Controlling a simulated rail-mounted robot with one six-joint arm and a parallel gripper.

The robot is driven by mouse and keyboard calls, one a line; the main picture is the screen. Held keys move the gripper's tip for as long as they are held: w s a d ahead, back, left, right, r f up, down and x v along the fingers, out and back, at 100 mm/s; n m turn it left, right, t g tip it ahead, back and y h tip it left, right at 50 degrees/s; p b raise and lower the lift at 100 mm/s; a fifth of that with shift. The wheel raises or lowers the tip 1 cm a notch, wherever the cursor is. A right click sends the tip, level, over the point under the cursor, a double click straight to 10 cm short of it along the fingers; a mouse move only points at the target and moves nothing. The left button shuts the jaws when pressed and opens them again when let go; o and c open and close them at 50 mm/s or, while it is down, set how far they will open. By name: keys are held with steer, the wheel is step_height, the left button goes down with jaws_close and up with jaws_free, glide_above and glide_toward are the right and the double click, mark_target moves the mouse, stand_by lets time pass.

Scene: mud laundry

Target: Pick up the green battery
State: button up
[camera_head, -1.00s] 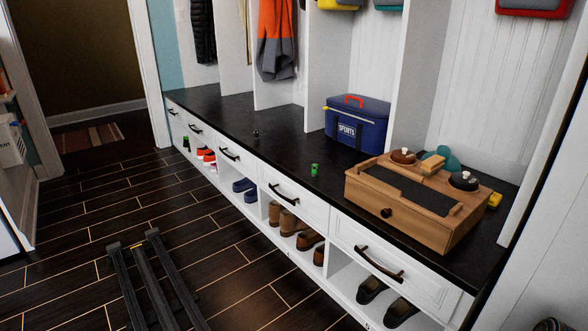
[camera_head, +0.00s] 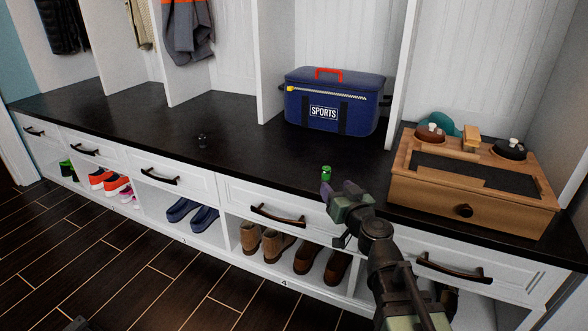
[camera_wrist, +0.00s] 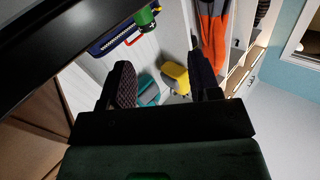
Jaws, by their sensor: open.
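The green battery (camera_head: 326,173) stands upright on the black bench top near its front edge, left of the wooden box. In the wrist view the battery (camera_wrist: 145,16) shows at the top edge, beyond the fingers and a little left of the gap's middle. My gripper (camera_head: 340,190) is at the bench's front edge, just in front of and slightly right of the battery. In the wrist view my gripper (camera_wrist: 163,78) has its two dark fingers apart with nothing held between them. The fingers do not touch the battery.
The wooden box (camera_head: 465,211) stands to the right, with brushes and tins on top. A blue sports bag (camera_head: 335,104) is behind the battery. A small dark object (camera_head: 202,141) sits farther left. The bench top (camera_head: 255,160) around the battery is clear. Drawer handles (camera_head: 277,216) jut out below.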

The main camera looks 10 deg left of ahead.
mark_target(327, 168)
steer(key=shift+n+h, duration=0.4)
steer(key=shift+h, duration=0.1)
steer(key=x, duration=0.7)
steer(key=d+x, duration=0.1)
steer(key=x, duration=0.2)
steer(key=shift+w+a+r, duration=0.1)
steer(key=shift+w+r, duration=0.05)
steer(key=shift+w, duration=0.4)
steer(key=c, duration=1)
steer(key=shift+c, duration=0.2)
steer(key=shift+r, duration=0.1)
